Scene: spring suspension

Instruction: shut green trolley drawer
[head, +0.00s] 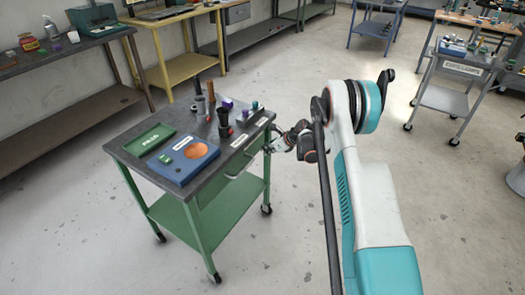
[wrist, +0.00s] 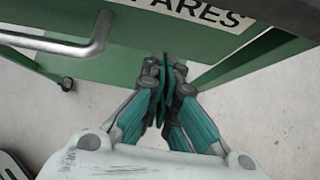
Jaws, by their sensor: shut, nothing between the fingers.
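The green trolley (head: 205,218) stands on the floor with a dark grey top. Its green drawer (wrist: 140,45) shows in the wrist view, with a white label (wrist: 205,14) reading "...PARES" and a silver bar handle (wrist: 75,45) to the left. In the head view the drawer front (head: 234,164) is on the trolley's right-facing side; how far it stands out is hard to tell. My gripper (head: 280,143) is beside that front, near its far end. In the wrist view my gripper (wrist: 168,70) is shut and empty, its fingertips at the green front below the label; contact cannot be told.
The trolley top holds a green tray (head: 155,139), a blue panel (head: 184,158) and several small dark parts. A yellow bench (head: 165,52) and a brown bench (head: 70,130) stand behind. A grey cart (head: 450,100) is at right. The floor around the trolley is clear.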

